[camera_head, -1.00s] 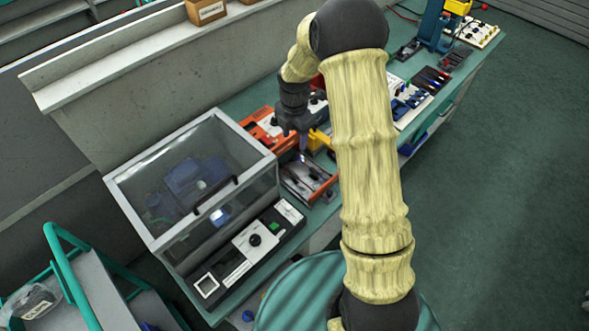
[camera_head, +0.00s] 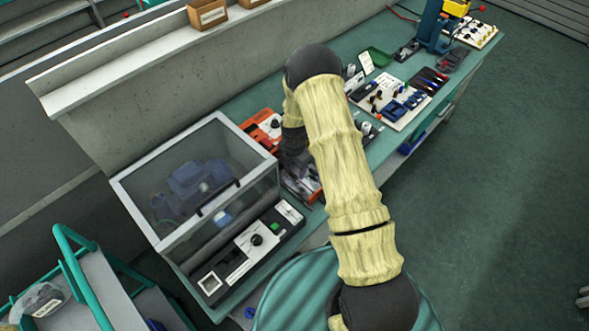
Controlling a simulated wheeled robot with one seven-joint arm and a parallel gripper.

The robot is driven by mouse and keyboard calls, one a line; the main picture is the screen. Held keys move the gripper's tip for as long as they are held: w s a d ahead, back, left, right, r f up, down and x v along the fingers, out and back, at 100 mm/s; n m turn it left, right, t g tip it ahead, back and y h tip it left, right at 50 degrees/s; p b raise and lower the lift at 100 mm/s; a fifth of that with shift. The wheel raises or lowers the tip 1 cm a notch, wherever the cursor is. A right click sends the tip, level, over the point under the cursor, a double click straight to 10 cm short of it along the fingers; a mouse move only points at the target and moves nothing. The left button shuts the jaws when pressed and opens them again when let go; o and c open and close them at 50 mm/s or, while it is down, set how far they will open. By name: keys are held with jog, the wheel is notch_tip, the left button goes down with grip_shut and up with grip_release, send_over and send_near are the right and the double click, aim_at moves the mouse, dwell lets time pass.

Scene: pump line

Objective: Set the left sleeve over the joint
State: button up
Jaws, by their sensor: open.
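My gripper (camera_head: 297,166) hangs below the dark wrist at the end of my cream-covered arm. It is over the bench near the front edge, just right of the clear-lidded box, above a small tray of dark parts (camera_head: 306,187). My gripper is open. Its fingertips are small and dark and partly blend with the parts behind them. I cannot make out the left sleeve or the joint; they are too small to tell, or hidden by my arm.
The clear-lidded box (camera_head: 150,182) with a blue pump inside stands left, a control panel (camera_head: 247,254) before it. An orange unit (camera_head: 259,129) sits behind my gripper. A white board with blue parts (camera_head: 398,103) lies to the right. A teal cart (camera_head: 75,262) stands front left.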

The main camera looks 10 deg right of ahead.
jog(key=shift+f, duration=1.25)
grip_shut()
jog(key=shift+w+a+f+b, duration=0.15)
jog(key=shift+w+a+b, duration=0.1)
jog(key=shift+w+b, duration=0.25)
jog(key=shift+r, duration=0.2)
grip_release()
